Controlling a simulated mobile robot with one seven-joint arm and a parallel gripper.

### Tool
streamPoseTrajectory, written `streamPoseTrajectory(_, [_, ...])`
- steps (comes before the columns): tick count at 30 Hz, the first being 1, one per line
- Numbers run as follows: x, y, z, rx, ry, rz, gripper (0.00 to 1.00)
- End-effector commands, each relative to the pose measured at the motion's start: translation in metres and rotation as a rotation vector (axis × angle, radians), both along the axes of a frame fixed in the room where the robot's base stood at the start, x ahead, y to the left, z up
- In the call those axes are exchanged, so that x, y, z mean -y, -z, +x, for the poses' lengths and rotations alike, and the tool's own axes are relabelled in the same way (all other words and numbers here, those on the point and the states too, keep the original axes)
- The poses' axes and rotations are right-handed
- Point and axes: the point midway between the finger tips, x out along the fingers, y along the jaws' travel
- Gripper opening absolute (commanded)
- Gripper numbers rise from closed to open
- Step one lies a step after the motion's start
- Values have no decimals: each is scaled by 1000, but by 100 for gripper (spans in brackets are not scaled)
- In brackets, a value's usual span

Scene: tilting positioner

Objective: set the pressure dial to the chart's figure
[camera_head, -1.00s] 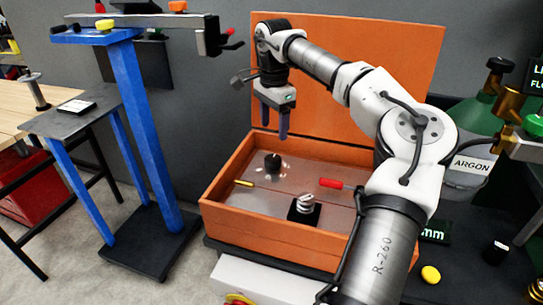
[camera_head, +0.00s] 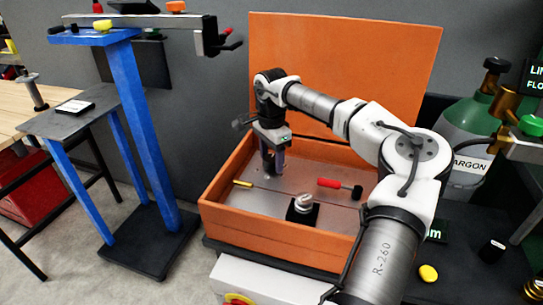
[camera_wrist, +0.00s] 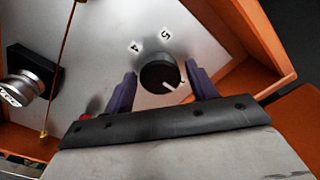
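The dial (camera_wrist: 158,72) is a black round knob with a white pointer line on the metal floor of the orange box. In the wrist view the white figures 4 (camera_wrist: 134,46) and 5 (camera_wrist: 165,34) show beyond it, and the pointer is on the near right side, away from both. My gripper (camera_wrist: 162,88) is open, with one purple finger on each side of the knob. I see a gap at both sides. In the head view my gripper (camera_head: 272,165) is down inside the box and hides the dial. I cannot make out a chart figure.
The orange box (camera_head: 270,235) has a raised lid (camera_head: 340,60) behind. Inside are a silver knob on a black block (camera_head: 302,208), a red-handled lever (camera_head: 340,186) and a yellow piece (camera_head: 243,183). A blue stand (camera_head: 145,130) is left; a gas cylinder (camera_head: 465,125) is right.

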Motion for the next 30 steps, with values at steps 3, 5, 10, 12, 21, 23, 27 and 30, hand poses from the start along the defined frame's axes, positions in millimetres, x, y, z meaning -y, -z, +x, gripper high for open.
streamPoseTrajectory(3, [0,0,0,0,0,0,41])
streamPoseTrajectory(5, [0,0,0,0,0,0,33])
streamPoseTrajectory(10, [0,0,0,0,0,0,20])
streamPoseTrajectory(12, [0,0,0,0,4,0,20])
streamPoseTrajectory(21, [0,-1,0,-1,101,-1,20])
streamPoseTrajectory(23, [0,-1,0,-1,140,-1,20])
streamPoseTrajectory(27, [0,-1,0,0,253,0,20])
streamPoseTrajectory(30, [1,-1,0,0,346,-1,20])
